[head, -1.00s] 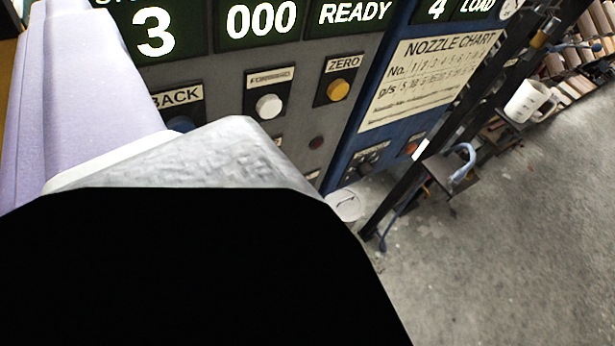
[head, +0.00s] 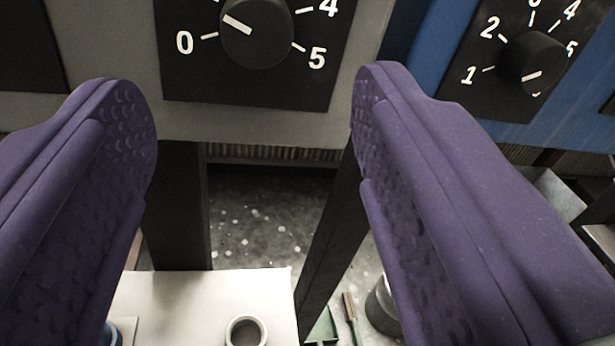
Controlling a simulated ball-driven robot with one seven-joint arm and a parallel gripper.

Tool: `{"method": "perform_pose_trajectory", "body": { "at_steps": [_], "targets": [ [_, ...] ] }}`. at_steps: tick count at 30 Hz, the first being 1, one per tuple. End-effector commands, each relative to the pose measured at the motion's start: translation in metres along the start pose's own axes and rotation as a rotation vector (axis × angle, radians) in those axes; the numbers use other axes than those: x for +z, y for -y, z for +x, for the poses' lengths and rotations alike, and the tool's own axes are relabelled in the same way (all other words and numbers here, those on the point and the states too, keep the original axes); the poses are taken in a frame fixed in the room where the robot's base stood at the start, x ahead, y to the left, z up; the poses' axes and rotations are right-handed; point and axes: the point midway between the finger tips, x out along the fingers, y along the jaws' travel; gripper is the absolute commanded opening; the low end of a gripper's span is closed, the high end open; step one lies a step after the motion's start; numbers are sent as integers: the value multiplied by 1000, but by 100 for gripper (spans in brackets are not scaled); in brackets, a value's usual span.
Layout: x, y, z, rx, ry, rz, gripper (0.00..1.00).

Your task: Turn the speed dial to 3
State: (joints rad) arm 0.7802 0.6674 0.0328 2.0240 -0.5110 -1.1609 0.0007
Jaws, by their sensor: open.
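A black dial knob (head: 257,35) sits on a square black plate on the grey panel, at the top of the view. The numbers 0, 4 and 5 show around it; the top of its scale is cut off and no name label is visible. Its white pointer aims up and left, a little above the 0 tick; the number there is out of view. My gripper (head: 252,85) is open, with its two purple padded fingers wide apart. The tips are below and on either side of this dial, and nothing is between them.
A second black dial (head: 537,63) is on the blue panel (head: 440,50) at right, above the right finger. Below are dark frame posts (head: 178,205), a white surface (head: 180,295) with a round ring-shaped item (head: 246,331), and a green tool with a wooden handle (head: 350,318).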

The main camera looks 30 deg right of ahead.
Motion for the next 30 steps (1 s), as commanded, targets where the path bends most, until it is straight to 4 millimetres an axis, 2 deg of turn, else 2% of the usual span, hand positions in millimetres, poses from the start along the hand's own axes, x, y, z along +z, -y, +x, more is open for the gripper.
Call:
{"method": "perform_pose_trajectory", "body": {
  "at_steps": [6,12,22,27,29,30],
  "targets": [
    [0,1,39,-1,-4,-2,62],
    [-1,1,65,-1,-2,-1,62],
    [-2,1,71,0,-1,-2,62],
    [-2,1,71,0,-1,-2,23],
    [-2,1,71,0,-1,-2,9],
    [-2,1,71,0,-1,-2,6]
  ]
}}
